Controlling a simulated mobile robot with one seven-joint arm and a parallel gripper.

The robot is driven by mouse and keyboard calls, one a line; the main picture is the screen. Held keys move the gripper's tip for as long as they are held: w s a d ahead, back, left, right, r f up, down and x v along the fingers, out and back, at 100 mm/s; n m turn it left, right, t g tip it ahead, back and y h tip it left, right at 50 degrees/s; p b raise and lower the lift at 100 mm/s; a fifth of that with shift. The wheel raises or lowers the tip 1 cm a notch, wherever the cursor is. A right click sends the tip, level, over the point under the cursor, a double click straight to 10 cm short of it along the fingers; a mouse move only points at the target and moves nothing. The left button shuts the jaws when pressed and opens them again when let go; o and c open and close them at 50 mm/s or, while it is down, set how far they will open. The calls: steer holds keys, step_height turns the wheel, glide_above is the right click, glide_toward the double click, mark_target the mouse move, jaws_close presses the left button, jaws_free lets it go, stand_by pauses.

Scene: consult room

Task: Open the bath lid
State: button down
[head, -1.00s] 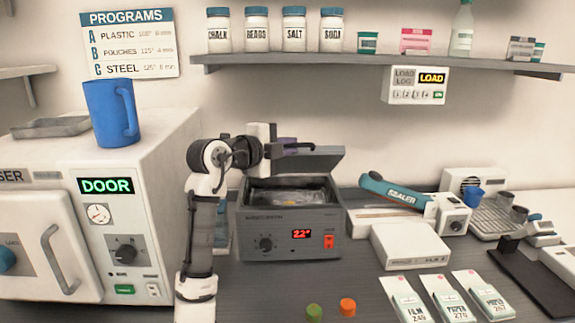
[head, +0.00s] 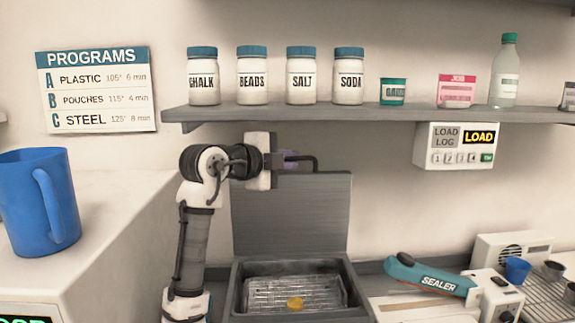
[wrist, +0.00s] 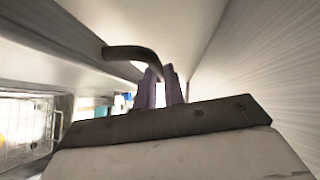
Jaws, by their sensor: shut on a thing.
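The bath lid (head: 290,220) stands raised, close to upright, behind the grey bath (head: 238,299). It is a flat grey panel with a dark bent handle (head: 315,163) at its top edge. My gripper (head: 290,158) is at that handle, with its purple fingers shut on it. In the wrist view the fingers (wrist: 161,88) close on the dark handle (wrist: 130,53). The bath is open, and a wire basket (head: 320,291) with a small yellow thing (head: 295,303) in it shows inside. The bath's front panel is out of view below.
A shelf (head: 350,114) with jars runs above my gripper. A load log box (head: 457,146) hangs at the right. A sealer (head: 430,277) lies right of the bath. A blue mug (head: 38,202) stands on the white machine at the left.

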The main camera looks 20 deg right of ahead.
steer(key=w, duration=0.1)
steer(key=w+r+p, duration=0.1)
steer(key=w, duration=0.1)
steer(key=shift+w+d+r, duration=0.2)
steer(key=shift+w+d, duration=0.15)
steer(key=shift+w, duration=0.25)
steer(key=c, duration=1.5)
jaws_free()
steer(key=shift+w+d+f, duration=0.15)
steer(key=shift+d+f, duration=0.05)
steer(key=shift+d, duration=0.05)
steer(key=shift+f, duration=0.1)
steer(key=shift+f, duration=0.15)
